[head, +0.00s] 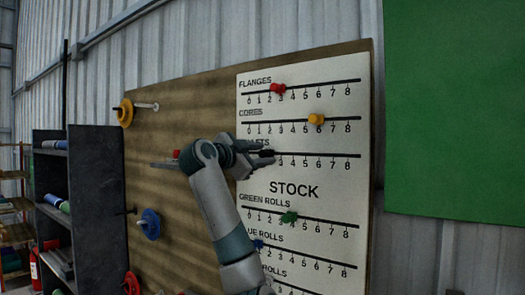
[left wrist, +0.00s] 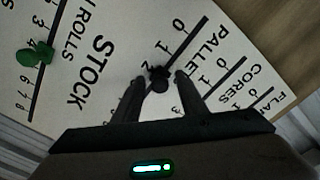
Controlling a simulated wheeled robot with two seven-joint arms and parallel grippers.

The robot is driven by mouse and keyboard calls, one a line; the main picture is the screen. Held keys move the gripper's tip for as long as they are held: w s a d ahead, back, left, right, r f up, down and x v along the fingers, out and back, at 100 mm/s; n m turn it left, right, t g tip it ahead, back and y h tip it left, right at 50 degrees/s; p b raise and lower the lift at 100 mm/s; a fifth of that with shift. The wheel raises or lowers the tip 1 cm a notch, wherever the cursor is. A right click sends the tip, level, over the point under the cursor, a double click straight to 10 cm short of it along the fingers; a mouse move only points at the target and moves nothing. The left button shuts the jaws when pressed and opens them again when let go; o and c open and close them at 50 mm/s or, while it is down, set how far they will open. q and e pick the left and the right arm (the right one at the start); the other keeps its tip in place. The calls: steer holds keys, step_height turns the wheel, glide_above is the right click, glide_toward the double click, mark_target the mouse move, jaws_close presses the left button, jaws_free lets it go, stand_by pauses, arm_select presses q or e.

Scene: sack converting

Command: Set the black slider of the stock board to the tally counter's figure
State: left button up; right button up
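The stock board (head: 318,188) is a white panel with several numbered lines. The black slider (left wrist: 160,80) sits on the pallets line, near the 2 mark, in the left wrist view. In the head view it is a dark shape at the fingertips. My left gripper (left wrist: 159,84) has one finger on each side of the slider, with small gaps seeming to show, so it looks open around it. In the head view the left gripper (head: 262,158) covers the low end of that line. My right gripper is in neither view. No tally counter can be made out.
Other sliders stand on the board: red (head: 278,88), yellow (head: 316,119), green (head: 288,217) and blue (head: 258,244). Coloured discs, one yellow (head: 125,112) and one blue (head: 150,224), are on the brown backing. A dark shelf (head: 96,190) stands left; a green panel (head: 455,110) hangs right.

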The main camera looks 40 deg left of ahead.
mark_target(293, 154)
arm_select(q)
steer(key=shift+w, duration=0.3)
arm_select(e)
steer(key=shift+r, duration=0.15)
arm_select(q)
steer(key=shift+c, duration=0.3)
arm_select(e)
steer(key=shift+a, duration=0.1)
